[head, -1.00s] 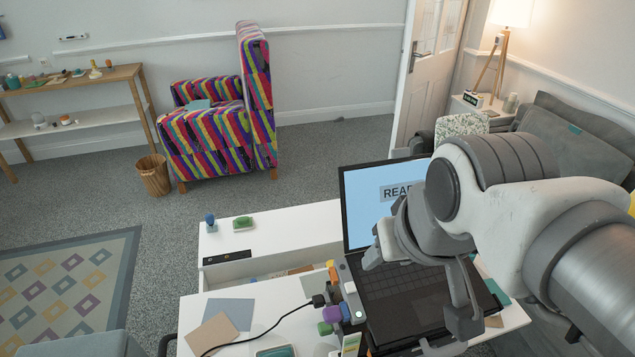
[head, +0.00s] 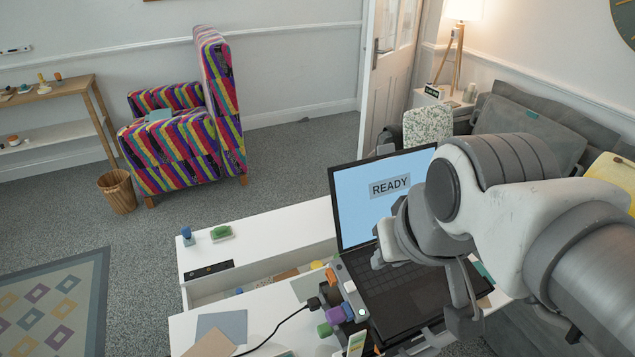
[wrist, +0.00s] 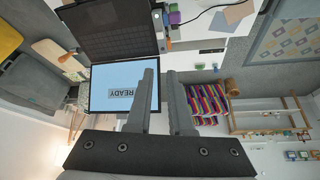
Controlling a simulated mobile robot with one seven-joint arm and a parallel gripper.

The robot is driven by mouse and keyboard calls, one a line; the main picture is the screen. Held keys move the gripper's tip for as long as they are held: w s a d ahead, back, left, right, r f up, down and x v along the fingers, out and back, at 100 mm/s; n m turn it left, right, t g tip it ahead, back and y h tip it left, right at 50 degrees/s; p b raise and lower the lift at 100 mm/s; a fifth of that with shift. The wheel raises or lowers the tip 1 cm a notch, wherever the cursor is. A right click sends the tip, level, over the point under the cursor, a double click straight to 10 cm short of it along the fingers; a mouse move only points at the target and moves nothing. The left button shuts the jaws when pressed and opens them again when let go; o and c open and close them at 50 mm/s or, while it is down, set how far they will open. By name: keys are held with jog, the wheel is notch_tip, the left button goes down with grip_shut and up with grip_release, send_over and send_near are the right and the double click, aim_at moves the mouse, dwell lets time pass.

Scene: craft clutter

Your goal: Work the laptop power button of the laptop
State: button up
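The black laptop stands open on the white desk in the head view, its keyboard deck (head: 402,302) partly behind my arm. Its light-blue screen (head: 355,220) reads "READY". In the wrist view the laptop appears upside down, with its screen (wrist: 105,80) behind my fingers and its keyboard (wrist: 105,30) at the top. I cannot make out the power button. My gripper (wrist: 160,70) has its two fingers apart with nothing between them. In the head view my arm hides most of the gripper and the laptop's right part.
A grey strip with small buttons (head: 350,290) and a purple block (head: 334,313) crowd the laptop's left side. A black cable (head: 280,325) runs across the desk. The desk's left part (head: 265,240) is mostly clear, with a green-topped stamp (head: 221,232) there.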

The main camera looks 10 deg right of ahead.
grip_shut()
dwell(0.8)
dwell(0.5)
